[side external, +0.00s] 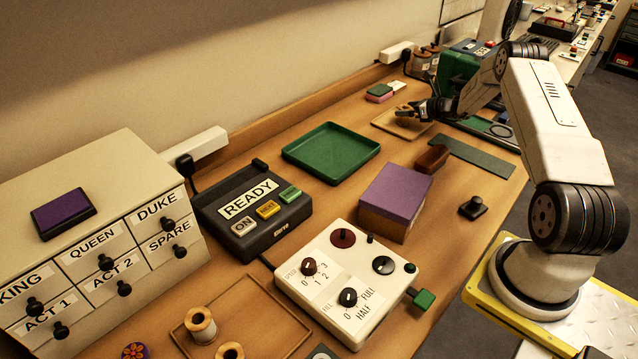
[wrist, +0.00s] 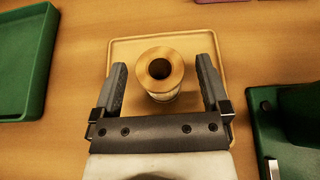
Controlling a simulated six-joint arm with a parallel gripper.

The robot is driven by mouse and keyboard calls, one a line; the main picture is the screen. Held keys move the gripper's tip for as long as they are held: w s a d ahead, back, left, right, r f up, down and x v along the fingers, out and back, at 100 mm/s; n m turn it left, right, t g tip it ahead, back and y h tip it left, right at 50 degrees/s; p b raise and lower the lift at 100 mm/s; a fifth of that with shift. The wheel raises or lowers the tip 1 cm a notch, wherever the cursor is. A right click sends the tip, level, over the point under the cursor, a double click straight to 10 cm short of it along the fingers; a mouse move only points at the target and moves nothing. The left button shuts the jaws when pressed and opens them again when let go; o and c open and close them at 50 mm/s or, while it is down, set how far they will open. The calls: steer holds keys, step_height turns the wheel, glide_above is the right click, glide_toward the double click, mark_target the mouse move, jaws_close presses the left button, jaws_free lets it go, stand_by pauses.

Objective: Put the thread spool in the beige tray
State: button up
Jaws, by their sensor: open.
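The thread spool (wrist: 160,87), with a round wooden top and dark centre hole, appears to stand upright inside the beige tray (wrist: 199,44) in the wrist view. My gripper (wrist: 161,66) is open, with one finger on each side of the spool and a visible gap to both. In the side view, my gripper (side external: 424,108) is low over the far beige tray (side external: 384,125). The spool is partly hidden there by the fingers.
A green tray (side external: 331,152) lies left of the beige tray, and a green machine (side external: 458,70) stands behind it at the right. A purple-topped box (side external: 396,192) and a control panel (side external: 345,283) are nearer. Other spools (side external: 200,325) sit in a front tray (side external: 272,297).

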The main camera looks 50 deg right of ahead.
steer(key=shift+v, duration=3.7)
steer(key=shift+w+a, duration=0.2)
steer(key=shift+a, duration=0.15)
steer(key=w+a+r+n+g+y, duration=0.15)
steer(key=a+n+g, duration=0.4)
steer(key=a, duration=0.75)
steer(key=a+r+n+g+y, duration=0.1)
steer(key=a+n+g+y, duration=0.15)
steer(key=a+n, duration=0.85)
steer(key=s+a+r+n+g+h, duration=0.1)
steer(key=s+a+n+h, duration=0.1)
steer(key=s+a+n, duration=0.6)
steer(key=s+a+r+n+g+h, duration=0.1)
steer(key=s+a+r+n, duration=0.1)
steer(key=s+a+n, duration=0.6)
steer(key=a+n, duration=0.3)
steer(key=a, duration=0.2)
steer(key=shift+a+r+g+h, duration=0.25)
steer(key=shift+r+g+h, duration=0.05)
steer(key=shift+g+h, duration=0.1)
